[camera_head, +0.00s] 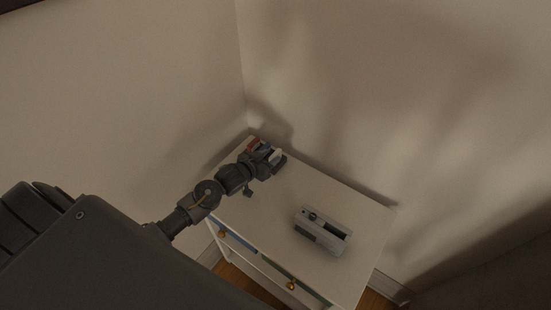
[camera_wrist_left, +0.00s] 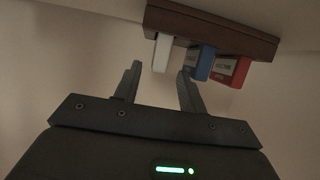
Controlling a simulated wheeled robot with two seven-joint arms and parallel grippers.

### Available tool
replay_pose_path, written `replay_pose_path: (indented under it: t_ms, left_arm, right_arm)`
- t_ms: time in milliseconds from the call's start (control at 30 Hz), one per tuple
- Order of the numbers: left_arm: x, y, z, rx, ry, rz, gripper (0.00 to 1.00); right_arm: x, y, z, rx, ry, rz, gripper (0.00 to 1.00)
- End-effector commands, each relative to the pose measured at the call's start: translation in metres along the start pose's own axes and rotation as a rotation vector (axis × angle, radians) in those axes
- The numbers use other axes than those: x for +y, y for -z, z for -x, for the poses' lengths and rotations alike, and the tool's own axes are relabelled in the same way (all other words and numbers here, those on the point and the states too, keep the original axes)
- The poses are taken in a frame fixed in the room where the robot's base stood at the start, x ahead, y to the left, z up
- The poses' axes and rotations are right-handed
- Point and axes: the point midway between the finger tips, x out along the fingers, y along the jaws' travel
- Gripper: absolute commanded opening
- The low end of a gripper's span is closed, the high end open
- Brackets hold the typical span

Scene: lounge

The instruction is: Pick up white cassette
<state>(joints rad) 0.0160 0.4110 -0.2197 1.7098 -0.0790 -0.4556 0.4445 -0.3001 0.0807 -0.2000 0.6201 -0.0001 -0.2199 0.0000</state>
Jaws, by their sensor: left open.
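The white cassette (camera_wrist_left: 162,52) stands in a brown holder (camera_wrist_left: 212,22) beside a blue cassette (camera_wrist_left: 200,62) and a red cassette (camera_wrist_left: 234,70) in the left wrist view. In the head view the white cassette (camera_head: 276,155) shows at the back corner of the cabinet, partly hidden by my gripper. My left gripper (camera_wrist_left: 157,75) is open and empty, its two fingers pointing toward the white cassette. The fingertips look close to it; I cannot tell whether they touch. My right gripper is not in view.
The white cabinet (camera_head: 285,205) stands in a corner against two walls. A grey cassette player (camera_head: 322,230) lies on its top at the front right. The top between player and holder is clear. Drawer knobs (camera_head: 291,286) show on the cabinet's front.

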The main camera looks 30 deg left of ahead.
Motion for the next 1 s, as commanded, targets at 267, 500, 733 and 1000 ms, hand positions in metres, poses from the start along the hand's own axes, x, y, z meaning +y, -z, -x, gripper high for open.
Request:
replay_pose_path:
  t_ms: [267,500,733,1000]
  left_arm:
    - [0.001,0.000,-0.011,-0.001,0.000,-0.001,0.41]
    - [0.003,0.000,-0.040,-0.002,0.000,0.000,0.41]
    - [0.002,-0.002,-0.060,-0.001,0.000,-0.002,0.41]
    - [0.002,-0.003,-0.061,-0.001,0.000,-0.001,0.36]
  right_arm:
    - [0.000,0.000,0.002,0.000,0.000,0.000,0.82]
    - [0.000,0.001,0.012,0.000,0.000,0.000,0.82]
    - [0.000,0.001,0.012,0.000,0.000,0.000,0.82]
    - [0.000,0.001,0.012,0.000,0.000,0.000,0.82]
